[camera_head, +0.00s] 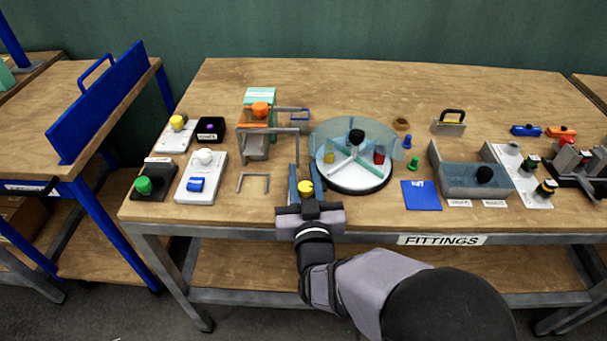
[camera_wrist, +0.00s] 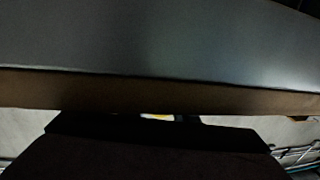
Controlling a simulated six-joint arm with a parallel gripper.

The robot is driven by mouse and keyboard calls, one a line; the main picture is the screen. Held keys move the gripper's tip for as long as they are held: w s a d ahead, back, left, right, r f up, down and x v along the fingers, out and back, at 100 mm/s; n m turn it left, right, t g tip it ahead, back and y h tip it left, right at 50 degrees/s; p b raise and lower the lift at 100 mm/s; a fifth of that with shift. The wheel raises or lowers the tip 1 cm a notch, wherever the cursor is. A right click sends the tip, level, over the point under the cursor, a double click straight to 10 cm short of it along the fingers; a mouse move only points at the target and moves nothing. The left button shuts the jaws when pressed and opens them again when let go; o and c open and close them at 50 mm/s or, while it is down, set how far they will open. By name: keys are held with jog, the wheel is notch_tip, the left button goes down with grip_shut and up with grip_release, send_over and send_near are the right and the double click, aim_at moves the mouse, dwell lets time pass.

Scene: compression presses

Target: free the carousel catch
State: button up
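The carousel (camera_head: 346,187) is a round white turntable with pale divider vanes, a clear cover and a black knob (camera_head: 357,136) on top. A red piece (camera_head: 379,155) sits in its right part. A small yellow knob (camera_head: 305,186) is left of the carousel, near the table's front edge; I cannot tell for sure that it is the catch. My gripper (camera_head: 305,180) is over the front edge, its fingers apart on either side of the yellow knob. I cannot see whether they touch it. The wrist view is dark, with a small yellow-white patch low in the middle.
Left of my gripper stand a grey frame (camera_head: 254,176), a press with an orange knob (camera_head: 260,109), and button boxes. Right of the carousel are green and blue pegs, a blue card (camera_head: 421,195) and a grey tray (camera_head: 440,178). The back of the table is mostly clear.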

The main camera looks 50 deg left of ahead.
aim_at(308, 195)
jog(key=shift+g+y+b, duration=0.3)
jog(key=shift+g, duration=0.1)
jog(key=shift+s+a+n+g+y+b, duration=0.2)
jog(key=shift+n+g+y+b, duration=0.2)
jog(key=shift+n+g, duration=0.3)
jog(key=o, duration=0.8)
jog(key=shift+d, duration=0.1)
jog(key=shift+c, duration=0.2)
jog(key=shift+v, duration=3.65)
